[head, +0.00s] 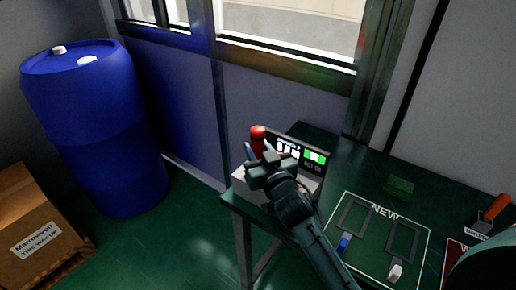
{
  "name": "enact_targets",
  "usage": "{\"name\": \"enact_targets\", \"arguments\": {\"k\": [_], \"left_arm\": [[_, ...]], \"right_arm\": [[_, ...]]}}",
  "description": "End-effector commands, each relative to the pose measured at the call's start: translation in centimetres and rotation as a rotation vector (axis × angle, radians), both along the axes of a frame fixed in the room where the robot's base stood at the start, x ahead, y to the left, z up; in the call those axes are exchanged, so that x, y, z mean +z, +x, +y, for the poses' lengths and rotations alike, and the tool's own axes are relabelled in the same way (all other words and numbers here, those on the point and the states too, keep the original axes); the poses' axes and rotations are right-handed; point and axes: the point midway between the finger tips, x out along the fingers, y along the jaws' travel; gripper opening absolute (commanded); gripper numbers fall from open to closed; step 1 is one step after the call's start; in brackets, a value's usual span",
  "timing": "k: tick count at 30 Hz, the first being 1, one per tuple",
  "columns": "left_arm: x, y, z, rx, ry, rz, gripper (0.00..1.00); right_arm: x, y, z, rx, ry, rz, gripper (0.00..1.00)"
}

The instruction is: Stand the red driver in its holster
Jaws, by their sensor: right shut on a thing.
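The red driver (258,137) shows as an upright red handle at the left end of the green table. My right gripper (258,156) is shut on it, and the handle stands up above the jaws. The driver's lower part is hidden behind my gripper and arm, so I cannot tell whether it sits in a holster. A pale box (240,181) shows below and beside the gripper. My left gripper is not in view.
A panel with a lit green display (316,156) stands just behind my gripper. A mat marked NEW (384,210) lies to the right with small parts on it. An orange-red handled thing (495,207) is at the far right. A blue barrel (90,125) and carton (35,225) stand left.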

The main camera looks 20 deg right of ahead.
Motion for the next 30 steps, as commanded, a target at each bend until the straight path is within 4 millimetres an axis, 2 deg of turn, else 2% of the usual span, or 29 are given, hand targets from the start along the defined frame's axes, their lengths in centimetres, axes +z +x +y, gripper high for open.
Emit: {"name": "enact_targets", "arguments": {"k": [11,30], "left_arm": [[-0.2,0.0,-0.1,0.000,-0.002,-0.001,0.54],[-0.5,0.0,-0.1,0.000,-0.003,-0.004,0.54]], "right_arm": [[0.1,0.0,0.0,0.000,0.000,-0.005,0.03],[-0.9,0.0,0.0,0.000,0.000,-0.005,0.03]]}}
